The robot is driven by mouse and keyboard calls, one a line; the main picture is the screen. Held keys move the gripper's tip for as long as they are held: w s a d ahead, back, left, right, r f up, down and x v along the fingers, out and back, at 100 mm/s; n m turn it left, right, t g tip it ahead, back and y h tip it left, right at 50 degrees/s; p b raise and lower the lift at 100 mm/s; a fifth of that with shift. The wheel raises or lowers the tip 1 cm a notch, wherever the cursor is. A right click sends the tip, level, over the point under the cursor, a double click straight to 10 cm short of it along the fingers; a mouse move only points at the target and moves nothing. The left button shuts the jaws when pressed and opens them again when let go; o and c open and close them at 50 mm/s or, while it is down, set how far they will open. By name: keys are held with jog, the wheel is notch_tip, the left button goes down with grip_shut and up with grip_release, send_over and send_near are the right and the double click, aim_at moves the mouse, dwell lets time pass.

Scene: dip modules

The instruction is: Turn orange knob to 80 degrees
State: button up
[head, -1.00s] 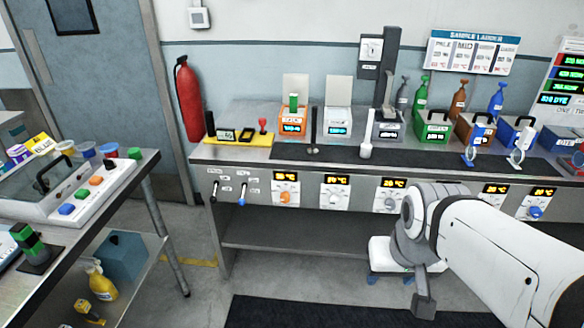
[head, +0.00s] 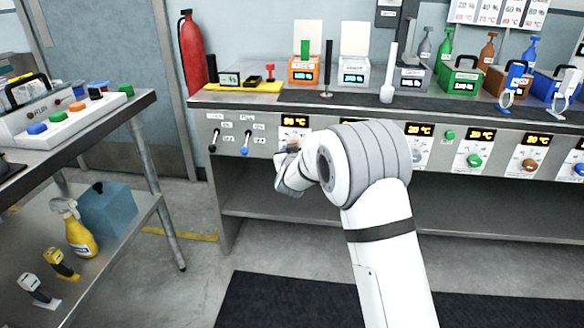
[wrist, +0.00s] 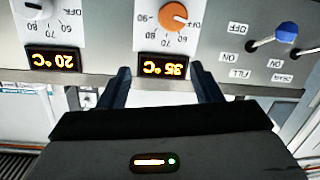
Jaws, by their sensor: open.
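The orange knob (wrist: 173,15) sits on a white dial plate with printed numbers, at the top of the wrist view, which shows the panel upside down. It has a white pointer line; its exact angle is hard to read. The orange-lit display (wrist: 163,67) beside it seems to read 35 °C. My gripper (wrist: 160,72) is open and empty, its two dark fingers apart on either side of that display and short of the knob. In the head view my gripper (head: 291,156) is at the panel below the display (head: 295,121), and my arm mostly hides the knob.
Blue-tipped (head: 246,142) and black-tipped (head: 213,139) levers are left of the knob. Other dials, one with a green knob (head: 474,160), line the panel to the right. A side table (head: 140,100) stands at left. The floor between is clear.

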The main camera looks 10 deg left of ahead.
notch_tip(320, 180, down, 6)
jog(key=w+a+t+h+b, duration=0.1)
jog(key=w+a+t+b, duration=0.1)
jog(key=w+b, duration=0.1)
jog(key=w, duration=0.6)
jog(key=shift+w, duration=0.2)
jog(key=shift+r, duration=0.1)
jog(key=shift+c, duration=0.5)
jog(key=c, duration=0.9)
